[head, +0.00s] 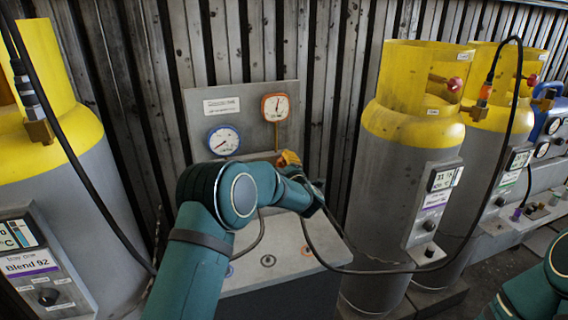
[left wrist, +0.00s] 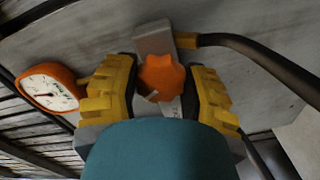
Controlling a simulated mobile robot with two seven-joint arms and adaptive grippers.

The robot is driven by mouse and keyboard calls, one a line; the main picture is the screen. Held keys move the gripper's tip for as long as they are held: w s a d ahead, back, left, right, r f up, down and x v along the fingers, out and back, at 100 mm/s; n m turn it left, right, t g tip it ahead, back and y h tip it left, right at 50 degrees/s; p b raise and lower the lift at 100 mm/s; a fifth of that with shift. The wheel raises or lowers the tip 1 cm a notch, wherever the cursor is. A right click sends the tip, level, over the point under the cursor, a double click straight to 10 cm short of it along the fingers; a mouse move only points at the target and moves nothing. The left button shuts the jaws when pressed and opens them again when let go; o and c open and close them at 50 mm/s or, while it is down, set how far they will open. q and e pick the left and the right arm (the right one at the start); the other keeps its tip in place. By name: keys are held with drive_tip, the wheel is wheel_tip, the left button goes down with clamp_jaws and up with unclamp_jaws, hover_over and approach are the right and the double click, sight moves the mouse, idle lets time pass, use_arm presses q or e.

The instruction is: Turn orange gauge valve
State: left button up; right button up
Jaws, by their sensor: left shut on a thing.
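The orange valve knob (left wrist: 160,78) sits on a grey valve body on the panel. My left gripper (left wrist: 158,92) has one yellow finger on each side of it and is shut on it. In the head view my left gripper (head: 289,160) is at the panel, below the orange-rimmed gauge (head: 275,107); there I cannot clearly tell the knob from the finger. The orange gauge also shows left of the fingers in the left wrist view (left wrist: 50,88). My right gripper is out of view; only part of that arm shows at lower right.
A blue-rimmed gauge (head: 224,140) is on the same grey panel (head: 250,93). Yellow-topped cylinders stand left (head: 60,160) and right (head: 405,130). A black hose (head: 335,268) loops below the gripper, and another hose (left wrist: 265,62) leaves the valve body.

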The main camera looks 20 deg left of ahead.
use_arm(q)
drive_tip(key=m+p, duration=0.1)
drive_tip(key=m, duration=0.3)
drive_tip(key=shift+r, duration=0.1)
drive_tip(key=shift+m+p, duration=0.6)
drive_tip(key=shift+m, duration=0.4)
drive_tip(key=o, duration=1.2)
drive_tip(key=v, duration=1.2)
drive_tip(key=shift+m, duration=0.3)
